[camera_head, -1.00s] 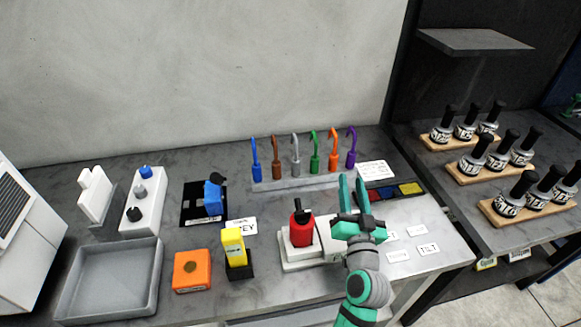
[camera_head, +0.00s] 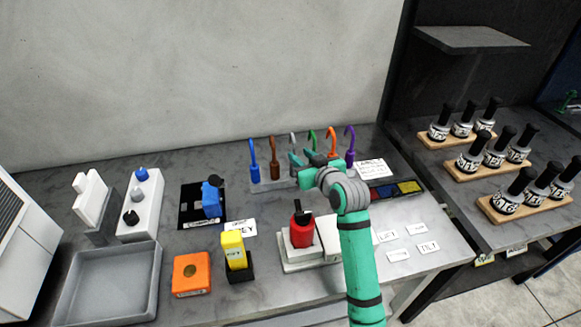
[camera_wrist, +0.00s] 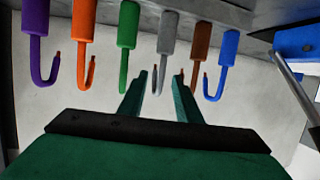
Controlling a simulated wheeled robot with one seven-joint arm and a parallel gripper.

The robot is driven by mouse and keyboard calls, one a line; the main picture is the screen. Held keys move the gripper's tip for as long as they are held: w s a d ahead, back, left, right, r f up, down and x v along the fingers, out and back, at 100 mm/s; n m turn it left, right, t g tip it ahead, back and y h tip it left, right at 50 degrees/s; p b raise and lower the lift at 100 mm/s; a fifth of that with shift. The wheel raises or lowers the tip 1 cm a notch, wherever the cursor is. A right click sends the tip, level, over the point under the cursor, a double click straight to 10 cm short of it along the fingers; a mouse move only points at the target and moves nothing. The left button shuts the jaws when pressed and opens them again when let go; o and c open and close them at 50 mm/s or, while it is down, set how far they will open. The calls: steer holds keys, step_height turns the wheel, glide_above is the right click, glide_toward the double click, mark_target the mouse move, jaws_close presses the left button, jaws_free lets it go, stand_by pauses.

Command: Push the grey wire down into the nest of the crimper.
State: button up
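I cannot tell whether either finger touches the wire. A blue device on a black plate (camera_head: 188,210), apparently the crimper (camera_head: 211,200), stands left of the rack. Its nest cannot be made out.
Blue (camera_head: 254,160), brown (camera_head: 274,157), green, orange and purple wires stand close beside the grey one. A red piece (camera_head: 301,232) on a white base, a yellow block (camera_head: 233,249), an orange box (camera_head: 191,273) and a grey tray (camera_head: 108,280) stand nearer the front.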

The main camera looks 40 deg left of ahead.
steer(key=x, duration=0.8)
steer(key=shift+a, duration=0.35)
jaws_close()
